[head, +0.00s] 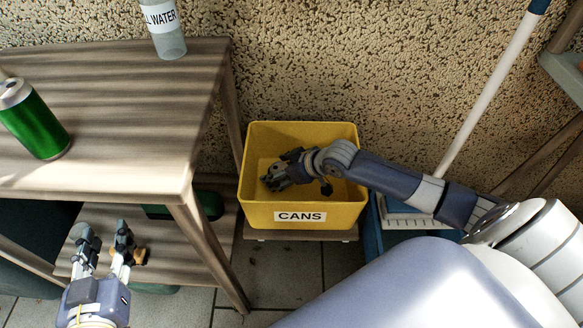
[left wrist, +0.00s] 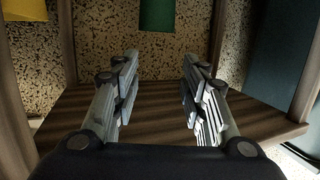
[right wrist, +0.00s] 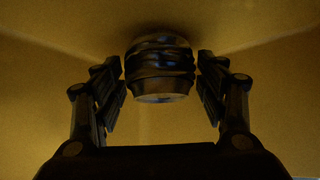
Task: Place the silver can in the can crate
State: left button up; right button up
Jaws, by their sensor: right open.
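The yellow crate labelled CANS (head: 345,212) stands on a low support by the wall, and its inside fills the right wrist view (right wrist: 40,90). My right gripper (head: 272,180) is down inside the crate. In the right wrist view, its open fingers (right wrist: 160,80) stand either side of a dark, shiny, ridged can (right wrist: 160,68), which looks like the silver can in shadow. The can lies at the crate's inner surface; whether a finger touches it I cannot tell. The can is not clear in the head view. My left gripper (head: 105,232) is open and empty beside the table.
A wooden table (head: 110,90) stands at left, with a green can (head: 35,120) and a clear labelled bottle (head: 166,35) on it. A lower shelf (head: 185,245) is beneath it. A broom (head: 490,90) leans at right of the crate. Tiled floor shows in front of the crate.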

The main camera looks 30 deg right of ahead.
jog(key=p+v, duration=0.2)
jog(key=v, duration=0.4)
jog(key=shift+s+r, duration=0.1)
jog(key=shift+r, duration=0.1)
pick_arm(q)
jog(key=s+a+f+g+y+p, duration=0.1)
jog(key=s+a+f+g, duration=0.2)
jog(key=s+f+g, duration=0.2)
jog(key=s+a+f+g+y+p, duration=0.1)
jog(key=s+a+f+g+y, duration=0.1)
jog(key=s+f+g, duration=0.4)
jog(key=shift+s+a+f+n, duration=0.45)
jog(key=shift+s+f, duration=0.75)
jog(key=shift+s, duration=1.55)
pick_arm(e)
jog(key=shift+v, duration=2.65)
pick_arm(q)
jog(key=shift+a, duration=0.15)
